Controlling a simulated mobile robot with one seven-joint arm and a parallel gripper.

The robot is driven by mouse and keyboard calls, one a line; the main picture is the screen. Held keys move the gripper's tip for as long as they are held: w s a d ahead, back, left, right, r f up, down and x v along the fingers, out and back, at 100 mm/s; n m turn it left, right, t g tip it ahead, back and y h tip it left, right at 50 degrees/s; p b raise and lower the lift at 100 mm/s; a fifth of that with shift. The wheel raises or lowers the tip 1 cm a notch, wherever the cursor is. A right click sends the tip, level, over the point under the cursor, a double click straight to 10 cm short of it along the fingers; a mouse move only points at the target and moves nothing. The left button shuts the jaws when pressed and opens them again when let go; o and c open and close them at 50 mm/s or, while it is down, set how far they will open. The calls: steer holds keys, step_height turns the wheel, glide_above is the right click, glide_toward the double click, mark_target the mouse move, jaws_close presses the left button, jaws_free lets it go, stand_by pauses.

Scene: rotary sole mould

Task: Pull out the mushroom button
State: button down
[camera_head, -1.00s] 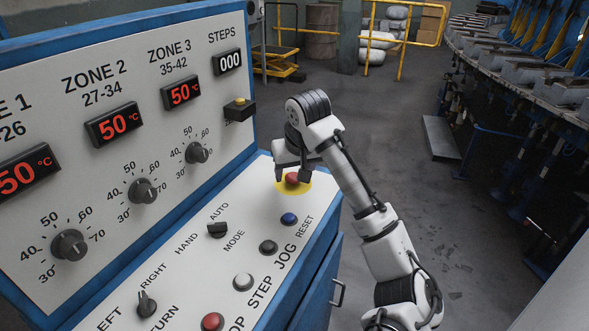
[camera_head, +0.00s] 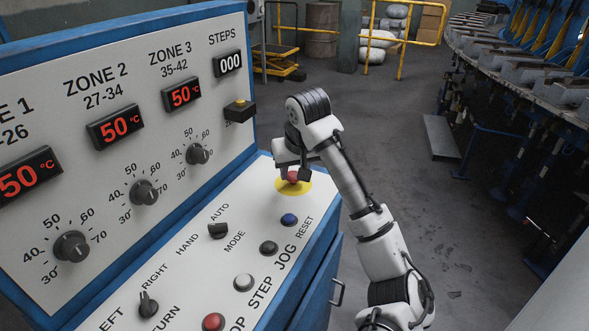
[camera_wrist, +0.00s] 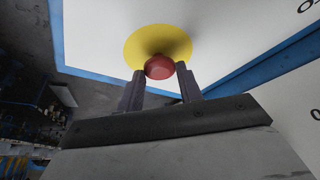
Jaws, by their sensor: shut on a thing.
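The mushroom button (camera_head: 292,176) is a red cap on a round yellow disc (camera_head: 293,187), at the far right corner of the white sloping control panel (camera_head: 262,209). My gripper (camera_head: 291,175) comes down over it from above, with one finger on each side. In the wrist view the red mushroom button (camera_wrist: 159,67) sits between the fingertips of my gripper (camera_wrist: 160,75), in front of the yellow disc (camera_wrist: 152,42). The fingers are shut on the red cap. The button's stem is hidden behind the cap.
A blue button (camera_head: 289,219) and a dark jog button (camera_head: 268,248) sit nearer on the same panel. The upright panel with red displays (camera_head: 115,125) stands to the left. Open floor lies right of the console, before the rotary machine (camera_head: 530,80).

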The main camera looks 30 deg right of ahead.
steer(key=shift+r, duration=0.2)
steer(key=c, duration=0.9)
jaws_free()
steer(key=b+v, duration=0.1)
steer(key=v, duration=1.2)
steer(key=shift+s+r, duration=0.2)
steer(key=shift+r, duration=0.1)
